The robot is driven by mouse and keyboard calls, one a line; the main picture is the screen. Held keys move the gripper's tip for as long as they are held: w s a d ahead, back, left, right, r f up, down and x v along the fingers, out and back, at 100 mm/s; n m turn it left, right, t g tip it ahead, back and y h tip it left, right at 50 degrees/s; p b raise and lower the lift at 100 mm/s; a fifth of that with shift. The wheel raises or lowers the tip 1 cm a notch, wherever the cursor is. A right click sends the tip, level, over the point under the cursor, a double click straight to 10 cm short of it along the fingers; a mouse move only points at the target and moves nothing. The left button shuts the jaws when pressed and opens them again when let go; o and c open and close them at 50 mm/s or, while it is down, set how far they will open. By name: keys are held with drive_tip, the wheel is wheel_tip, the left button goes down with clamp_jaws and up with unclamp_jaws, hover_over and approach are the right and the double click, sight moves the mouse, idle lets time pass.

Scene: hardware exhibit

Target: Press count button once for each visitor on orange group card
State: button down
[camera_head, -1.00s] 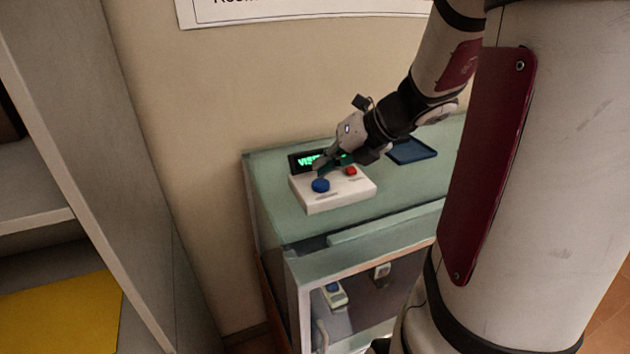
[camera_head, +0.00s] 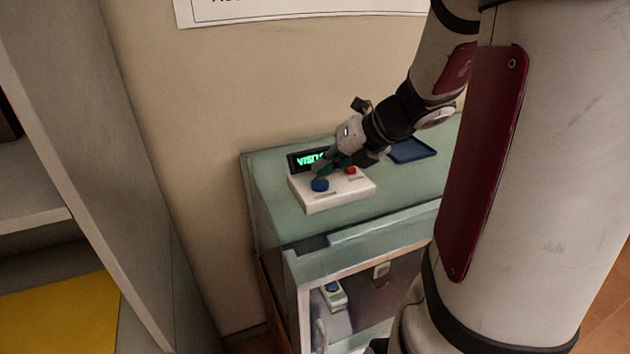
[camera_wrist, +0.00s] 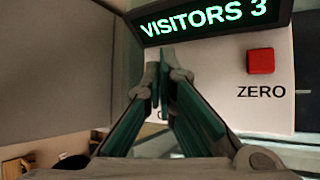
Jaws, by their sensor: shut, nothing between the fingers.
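A white counter box (camera_head: 340,195) sits on the green-topped cabinet. It has a blue button (camera_head: 320,185) at front left and a red button (camera_head: 350,170) at back right, labelled ZERO in the wrist view (camera_wrist: 261,62). Its display (camera_wrist: 210,18) reads "VISITORS 3". My gripper (camera_wrist: 160,85) is shut and empty, with its fingertips over the box. In the head view my gripper (camera_head: 318,175) points down just behind and above the blue button; I cannot tell whether it touches. The blue button is hidden behind the fingers in the wrist view. No orange group card is in view.
The cabinet top (camera_head: 285,225) is clear around the box. A dark blue tray (camera_head: 412,151) lies behind and to the right. A tall grey shelf (camera_head: 120,180) with a yellow sheet (camera_head: 60,318) stands at left. A wall sign (camera_head: 300,10) is partly cut off.

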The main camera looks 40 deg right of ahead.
sight(323, 181)
drive_tip(key=shift+f, duration=0.5)
idle(0.8)
drive_tip(key=shift+r, duration=0.1)
drive_tip(key=shift+r+p, duration=0.7)
drive_tip(key=shift+r, duration=0.15)
wheel_tip(323, 181, up, 5)
drive_tip(key=p, duration=0.4)
drive_tip(key=shift+p, duration=0.3)
